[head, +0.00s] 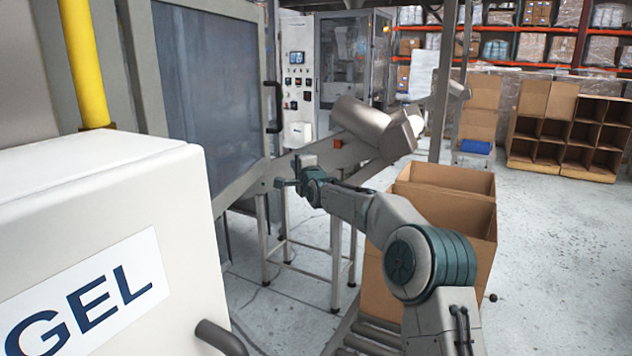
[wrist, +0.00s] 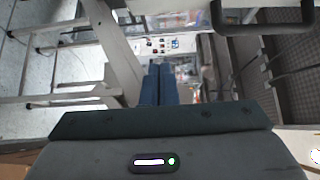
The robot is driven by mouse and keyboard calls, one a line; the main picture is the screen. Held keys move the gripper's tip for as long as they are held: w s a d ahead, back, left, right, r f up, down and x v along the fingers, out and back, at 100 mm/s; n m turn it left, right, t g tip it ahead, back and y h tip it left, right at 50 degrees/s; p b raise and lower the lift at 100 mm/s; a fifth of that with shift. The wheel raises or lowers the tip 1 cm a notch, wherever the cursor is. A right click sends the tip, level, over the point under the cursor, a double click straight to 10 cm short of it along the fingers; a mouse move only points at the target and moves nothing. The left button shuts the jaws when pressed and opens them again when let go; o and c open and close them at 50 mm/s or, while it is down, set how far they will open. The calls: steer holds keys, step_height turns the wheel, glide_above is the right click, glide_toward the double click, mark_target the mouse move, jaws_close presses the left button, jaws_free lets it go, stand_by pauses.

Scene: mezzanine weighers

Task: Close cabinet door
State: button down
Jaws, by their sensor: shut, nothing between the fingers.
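A framed door with a dark tinted panel (head: 205,85) stands at left centre in the head view, with a black bar handle (head: 278,107) on its right edge. I cannot tell how far it stands open. A dark handle (wrist: 262,28) also shows at the top right of the wrist view. My gripper (head: 279,183) is at the end of my outstretched arm, below the handle and close to the door's lower right corner, apart from the handle. In the wrist view its blue fingers (wrist: 159,85) are together and empty.
A white box lettered GEL (head: 100,210) fills the near left. A metal chute (head: 365,125) on a legged stand is just beyond my gripper. Open cardboard boxes (head: 447,182) stand right of my arm, by a roller conveyor (head: 366,338). Open floor lies at the far right.

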steer(key=d+b+v, duration=0.1)
steer(key=b+v, duration=0.1)
steer(key=v, duration=0.6)
steer(key=n+g+y+p, duration=0.2)
steer(key=y+p, duration=0.1)
steer(key=p, duration=0.6)
glide_toward(269, 158)
steer(key=w, duration=0.4)
steer(key=shift+w+a+f+p, duration=0.1)
steer(key=shift+w+a+p, duration=0.2)
steer(key=shift+a, duration=0.5)
steer(key=shift+w+a+f+p, duration=0.15)
steer(key=shift+a+p, duration=0.1)
steer(key=shift+a, duration=0.55)
steer(key=shift+a+r+p, duration=0.1)
steer(key=shift+r+p, duration=0.05)
steer(key=shift+p, duration=0.15)
